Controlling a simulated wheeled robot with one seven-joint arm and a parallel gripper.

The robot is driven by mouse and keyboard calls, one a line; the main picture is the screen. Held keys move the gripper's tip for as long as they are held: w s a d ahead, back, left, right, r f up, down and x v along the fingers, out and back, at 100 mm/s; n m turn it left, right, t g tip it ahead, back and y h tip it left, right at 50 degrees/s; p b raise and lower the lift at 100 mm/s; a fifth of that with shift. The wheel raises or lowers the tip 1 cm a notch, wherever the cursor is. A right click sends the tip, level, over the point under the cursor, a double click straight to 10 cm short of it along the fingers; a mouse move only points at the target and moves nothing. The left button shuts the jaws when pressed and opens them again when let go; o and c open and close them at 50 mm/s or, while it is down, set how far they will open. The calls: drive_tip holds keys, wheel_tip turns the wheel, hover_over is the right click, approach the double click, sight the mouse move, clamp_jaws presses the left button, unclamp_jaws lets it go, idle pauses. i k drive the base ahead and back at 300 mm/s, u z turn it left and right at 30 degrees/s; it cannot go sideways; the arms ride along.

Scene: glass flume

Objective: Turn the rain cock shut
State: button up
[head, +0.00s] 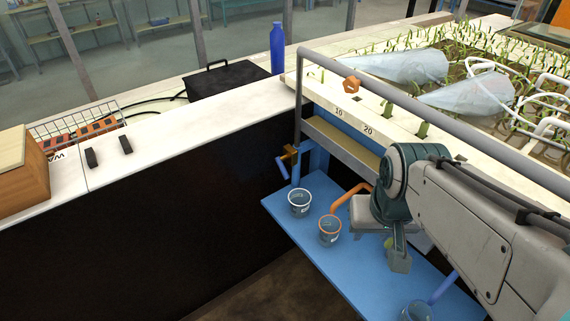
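A brass cock (291,155) with a blue lever handle (283,169) sits at the left end of the flume, below the white rim. The lever slants downward. No label shows that this is the rain cock. An orange, ring-like fitting (351,85) stands on the flume's top edge. My arm comes in from the right and bends down over the blue shelf. My gripper (398,256) appears at its lower end, right of the cock and apart from it. The arm partly hides it, and its fingers are too unclear to tell open from shut.
The blue shelf (284,216) carries a white-rimmed cup (299,203), an orange-rimmed cup (330,230) by an orange pipe (348,203), and a blue cup (416,311). A grey rail (400,100) runs above the flume edge. A blue bottle (277,50) and black box (228,79) stand behind.

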sight(279, 159)
drive_tip(key=k, duration=0.15)
drive_tip(key=u, duration=1.1)
drive_tip(key=i, duration=1)
